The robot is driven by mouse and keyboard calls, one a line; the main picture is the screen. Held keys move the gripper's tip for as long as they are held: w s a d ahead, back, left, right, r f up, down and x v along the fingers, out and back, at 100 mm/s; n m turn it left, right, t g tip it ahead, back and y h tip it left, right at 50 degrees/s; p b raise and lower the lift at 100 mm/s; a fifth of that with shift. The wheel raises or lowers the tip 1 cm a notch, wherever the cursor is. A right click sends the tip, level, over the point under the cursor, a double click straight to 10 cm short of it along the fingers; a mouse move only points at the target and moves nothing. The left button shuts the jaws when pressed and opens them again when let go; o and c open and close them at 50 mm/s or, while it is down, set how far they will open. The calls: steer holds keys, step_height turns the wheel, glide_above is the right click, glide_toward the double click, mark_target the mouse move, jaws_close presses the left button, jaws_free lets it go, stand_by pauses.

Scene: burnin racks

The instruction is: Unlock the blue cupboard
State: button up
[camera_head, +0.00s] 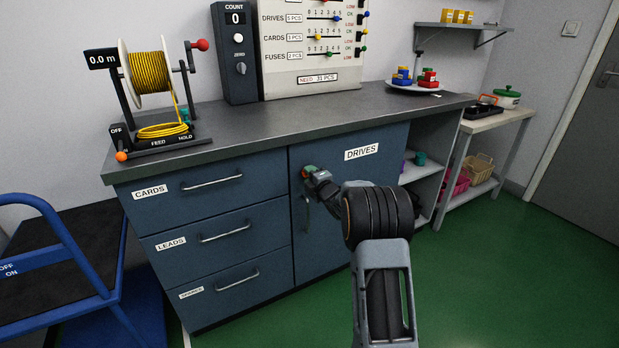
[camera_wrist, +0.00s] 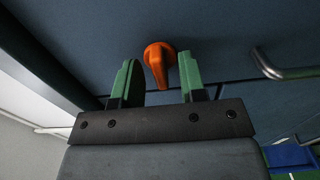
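The blue cupboard is the door labelled DRIVES (camera_head: 345,178) under the counter, closed flush with its frame. A vertical bar handle (camera_head: 307,212) is at its left edge, and a metal handle end (camera_wrist: 280,68) shows in the wrist view. An orange turn latch (camera_wrist: 159,62) sits on the blue front, its lever pointing toward my gripper in the wrist view. My gripper (camera_head: 309,172) is at the door's upper left. In the wrist view its green fingers (camera_wrist: 158,78) are apart, one on each side of the latch, with gaps visible. The latch is mostly hidden in the head view.
Drawers labelled CARDS (camera_head: 210,183) and LEADS (camera_head: 222,233) are closed, left of the door. A cable reel (camera_head: 150,72) and a parts counter (camera_head: 236,60) stand on the counter. A blue-railed platform (camera_head: 60,250) is at left. Green floor is clear at right.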

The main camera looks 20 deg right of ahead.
steer(key=shift+w, duration=0.25)
steer(key=shift+c, duration=0.2)
jaws_close()
